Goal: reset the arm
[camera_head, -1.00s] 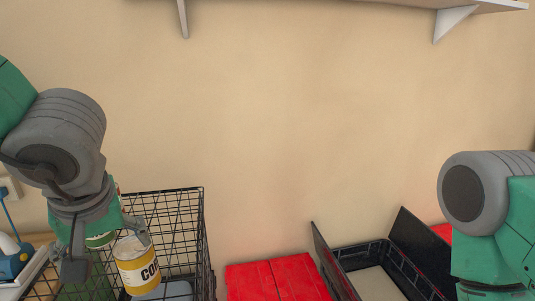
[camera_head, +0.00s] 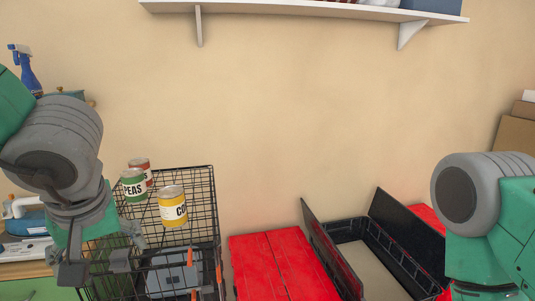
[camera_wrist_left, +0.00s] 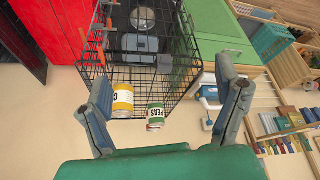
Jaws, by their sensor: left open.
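My left gripper (camera_head: 104,258) is open and empty at the near left side of the black wire basket (camera_head: 213,190). A yellow can (camera_head: 172,211), a green peas can (camera_head: 133,189) and a reddish can (camera_head: 143,168) stand at the basket's far end, apart from the gripper in the head view. In the left wrist view, the spread fingers of the left gripper (camera_wrist_left: 168,108) frame the yellow can (camera_wrist_left: 123,98) and the peas can (camera_wrist_left: 155,118). My right arm shows at the right edge, but its gripper is out of view.
A grey case-like object (camera_head: 172,278) lies in the basket. Red closed tote lids (camera_head: 280,265) and an open black tote (camera_head: 385,240) with raised flaps stand to its right. A white shelf (camera_head: 310,10) hangs on the wall above. A blue spray bottle (camera_head: 27,70) stands at far left.

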